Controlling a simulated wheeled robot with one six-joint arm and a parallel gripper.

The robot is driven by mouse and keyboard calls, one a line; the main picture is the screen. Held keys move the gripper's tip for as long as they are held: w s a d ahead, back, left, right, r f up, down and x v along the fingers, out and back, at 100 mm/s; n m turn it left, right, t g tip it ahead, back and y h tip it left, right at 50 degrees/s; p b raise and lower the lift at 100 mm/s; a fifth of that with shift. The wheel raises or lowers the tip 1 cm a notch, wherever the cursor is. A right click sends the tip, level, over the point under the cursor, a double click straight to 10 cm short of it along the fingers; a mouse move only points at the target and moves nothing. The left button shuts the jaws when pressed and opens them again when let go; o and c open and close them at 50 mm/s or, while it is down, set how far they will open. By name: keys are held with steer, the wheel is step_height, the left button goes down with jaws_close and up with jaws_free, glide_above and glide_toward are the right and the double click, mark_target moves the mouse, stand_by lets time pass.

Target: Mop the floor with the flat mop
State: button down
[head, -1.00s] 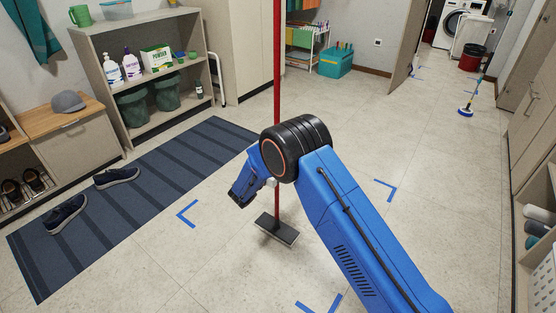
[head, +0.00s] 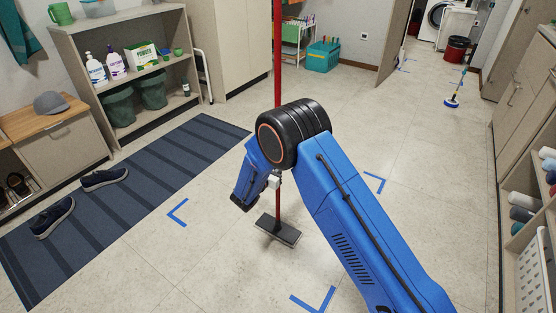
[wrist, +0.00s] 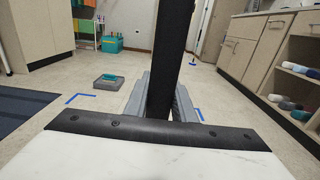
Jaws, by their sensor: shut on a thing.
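The flat mop has a thin red pole (head: 277,60) and a dark flat head (head: 278,231) resting on the floor. The pole stands nearly upright and passes behind my black arm joint. My gripper (head: 274,183) is shut on the lower part of the pole, above the head. In the wrist view a dark shaft (wrist: 172,60) stands between the grey fingers (wrist: 158,98). The floor (head: 200,260) around the mop head is pale tile with blue tape corners (head: 178,213). The mop head is hidden in the wrist view.
A striped blue rug (head: 120,195) with shoes lies at left, before a shelf (head: 120,70). Cabinets (head: 525,95) line the right. A grey tray (wrist: 108,81) with a teal item stands on the floor ahead. Another mop (head: 453,101) stands farther back. Floor between is open.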

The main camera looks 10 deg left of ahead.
steer(key=s+d, duration=0.3)
steer(key=d, duration=0.5)
steer(key=s+d, duration=0.3)
steer(key=d, duration=0.6)
stand_by(1.6)
steer(key=shift+s, duration=0.1)
steer(key=shift+r, duration=0.1)
step_height(320, 180, up, 8)
stand_by(0.7)
